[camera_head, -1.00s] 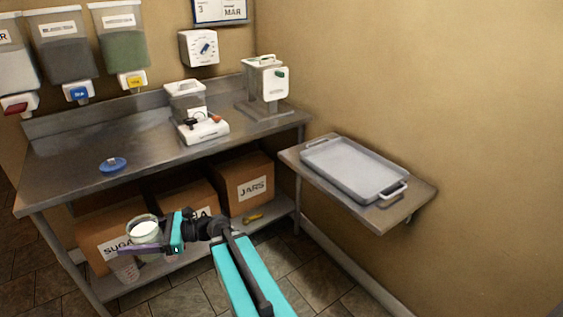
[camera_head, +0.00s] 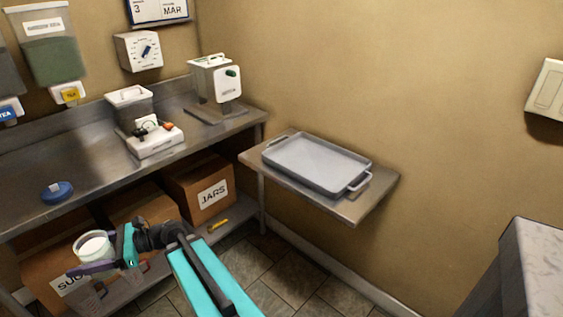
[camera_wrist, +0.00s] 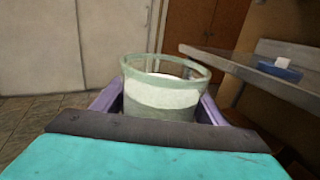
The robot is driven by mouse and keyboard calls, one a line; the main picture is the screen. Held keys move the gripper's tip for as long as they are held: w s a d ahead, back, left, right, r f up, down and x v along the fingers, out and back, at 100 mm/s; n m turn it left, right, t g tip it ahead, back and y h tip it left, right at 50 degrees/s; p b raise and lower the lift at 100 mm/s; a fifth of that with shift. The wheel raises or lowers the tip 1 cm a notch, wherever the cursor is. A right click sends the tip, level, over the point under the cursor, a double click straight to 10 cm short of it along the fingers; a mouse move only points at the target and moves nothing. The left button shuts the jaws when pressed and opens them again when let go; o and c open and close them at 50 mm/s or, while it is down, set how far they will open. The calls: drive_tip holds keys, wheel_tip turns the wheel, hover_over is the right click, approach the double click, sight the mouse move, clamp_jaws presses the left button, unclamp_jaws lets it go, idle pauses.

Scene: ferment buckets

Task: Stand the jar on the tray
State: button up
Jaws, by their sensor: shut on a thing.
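The jar (camera_head: 94,247) is a greenish glass jar without a lid, with pale contents. It is upright in my gripper (camera_head: 96,266), in front of the steel bench at the lower left of the head view. In the wrist view the jar (camera_wrist: 165,92) sits between the purple fingers, which are shut around its sides. The grey tray (camera_head: 318,163) has raised rims and end handles. It is empty and lies on a steel wall shelf (camera_head: 342,213) to the right of my gripper, well apart from the jar.
The steel bench (camera_head: 85,165) holds a blue lid (camera_head: 57,192), a white scale (camera_head: 155,141) and a dispenser-like machine (camera_head: 216,85). Cardboard boxes (camera_head: 200,188) stand below it. A stone-topped block (camera_head: 535,265) is at the lower right. Floor between bench and shelf is open.

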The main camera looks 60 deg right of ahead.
drive_tip(key=shift+a, duration=0.15)
drive_tip(key=shift+r, duration=0.1)
drive_tip(key=s+d+r+m+t+h+p, duration=0.1)
drive_tip(key=d+r+m+t+h+p, duration=0.2)
drive_tip(key=d, duration=0.9)
drive_tip(key=s+d+r+m+t+h+p, duration=0.1)
drive_tip(key=s+d+m+t+h, duration=0.15)
drive_tip(key=d+h, duration=0.65)
drive_tip(key=s+d+r+m+t+h+p, duration=0.1)
drive_tip(key=d+r+m+t+p, duration=0.2)
drive_tip(key=d, duration=1.1)
drive_tip(key=s+d+r+m+g+h+p, duration=0.1)
drive_tip(key=s+d+m+h, duration=0.3)
drive_tip(key=s+d, duration=0.6)
drive_tip(key=s+d+r+m+g+h+p, duration=0.2)
drive_tip(key=s+d+h, duration=0.6)
drive_tip(key=d, duration=0.8)
drive_tip(key=s+m+g+p, duration=0.1)
drive_tip(key=s+m+g, duration=0.1)
drive_tip(key=s+m, duration=0.1)
drive_tip(key=shift+d+p, duration=0.25)
drive_tip(key=shift+p, duration=0.15)
